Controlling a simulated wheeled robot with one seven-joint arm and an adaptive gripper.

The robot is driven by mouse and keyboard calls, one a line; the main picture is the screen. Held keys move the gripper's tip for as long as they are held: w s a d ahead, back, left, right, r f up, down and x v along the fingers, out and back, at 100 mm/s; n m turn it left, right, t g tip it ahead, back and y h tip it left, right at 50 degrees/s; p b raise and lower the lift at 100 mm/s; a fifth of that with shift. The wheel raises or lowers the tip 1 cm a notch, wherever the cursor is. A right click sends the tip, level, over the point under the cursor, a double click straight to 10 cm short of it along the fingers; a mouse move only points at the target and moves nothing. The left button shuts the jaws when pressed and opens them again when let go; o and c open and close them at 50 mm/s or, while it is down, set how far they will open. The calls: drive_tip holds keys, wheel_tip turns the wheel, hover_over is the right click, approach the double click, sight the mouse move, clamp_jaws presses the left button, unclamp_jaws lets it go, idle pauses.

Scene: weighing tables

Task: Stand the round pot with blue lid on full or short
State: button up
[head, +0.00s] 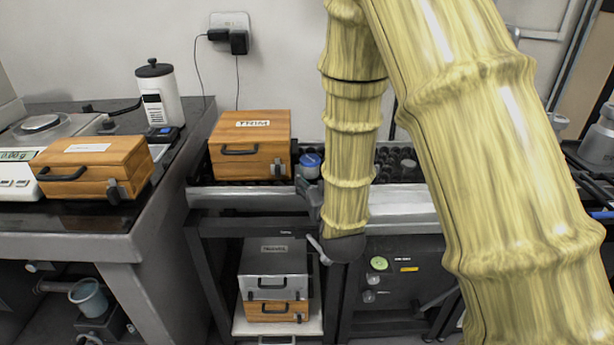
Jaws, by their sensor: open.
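The round pot with blue lid (310,166) stands on the dark, bumpy top of the middle bench, just right of a wooden box labelled TRIM (250,143). My gripper (308,190) is mostly hidden behind my yellow arm. A grey part of it shows just below and in front of the pot, and I cannot tell if it touches. My gripper is open, with nothing seen in it. No place marked full or short can be read. A second wooden box (92,165) on the left table has a label too small to read.
A white scale (18,180) and a white canister with black lid (160,94) stand on the left table (85,216). Under the middle bench, a grey case (273,264) sits on a wooden one (275,311). My arm hides much of the right side.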

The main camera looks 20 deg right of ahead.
sight(308, 155)
drive_tip(key=shift+w+d, duration=0.3)
drive_tip(key=shift+w, duration=0.25)
drive_tip(key=shift+w+d+r+b, duration=0.15)
drive_tip(key=shift+w+b, duration=0.2)
drive_tip(key=shift+w, duration=1.25)
drive_tip(key=shift+w+d+f+b, duration=0.1)
drive_tip(key=shift+w+b, duration=0.2)
drive_tip(key=shift+w, duration=1.25)
drive_tip(key=c, duration=0.9)
drive_tip(key=shift+r, duration=0.15)
